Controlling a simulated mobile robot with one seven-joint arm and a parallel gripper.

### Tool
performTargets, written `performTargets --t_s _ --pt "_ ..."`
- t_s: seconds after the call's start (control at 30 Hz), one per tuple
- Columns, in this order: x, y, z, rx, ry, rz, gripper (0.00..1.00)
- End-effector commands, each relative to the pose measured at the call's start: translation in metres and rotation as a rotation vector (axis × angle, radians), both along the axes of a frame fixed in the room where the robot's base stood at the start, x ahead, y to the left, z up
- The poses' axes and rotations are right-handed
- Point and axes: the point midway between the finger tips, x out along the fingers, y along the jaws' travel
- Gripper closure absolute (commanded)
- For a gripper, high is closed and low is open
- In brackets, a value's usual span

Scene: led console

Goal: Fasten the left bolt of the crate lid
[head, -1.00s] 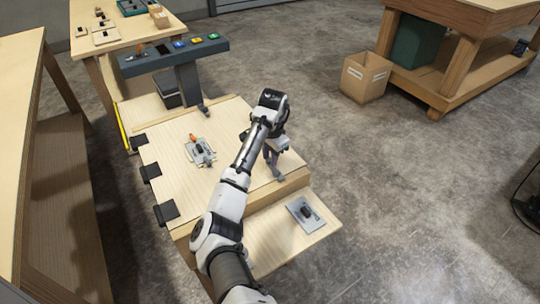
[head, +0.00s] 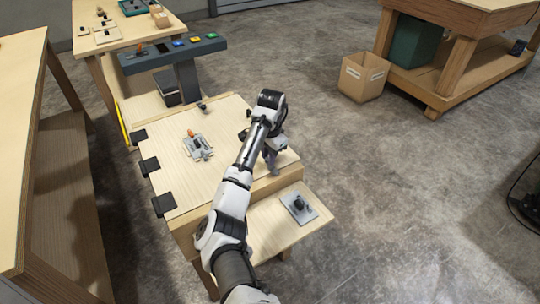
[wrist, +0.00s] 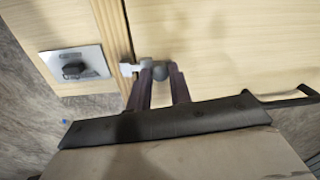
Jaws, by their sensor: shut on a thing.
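The crate lid (head: 185,185) is a pale wooden panel with black hinges along its left side in the head view. My gripper (head: 270,166) is at the lid's right edge, reaching down. In the wrist view my gripper's dark fingers (wrist: 161,68) are closed around a grey metal bolt (wrist: 130,69) with a round dark knob. The bolt lies across the seam between the lid and the crate's edge strip. The fingers hide part of it, so I cannot tell how far it is slid. A second small grey fitting (head: 202,106) shows at the lid's far edge.
A metal plate with a black knob (head: 299,208) lies on the low shelf beside the crate; it also shows in the wrist view (wrist: 75,66). A grey device with an orange handle (head: 197,147) sits on the lid. A console (head: 175,55) stands behind.

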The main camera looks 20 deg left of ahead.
Motion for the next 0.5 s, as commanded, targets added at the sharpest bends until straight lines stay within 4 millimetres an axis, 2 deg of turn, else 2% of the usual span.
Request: performTargets --t_s 0.4,0.43,0.5 --pt "0.0005 -0.0005 -0.0014 -0.004 0.008 -0.005 1.0" --pt "0.0004 -0.0007 -0.0016 -0.004 0.008 -0.005 0.78" --pt "0.0005 -0.0008 -0.0017 -0.005 0.009 -0.005 0.69"
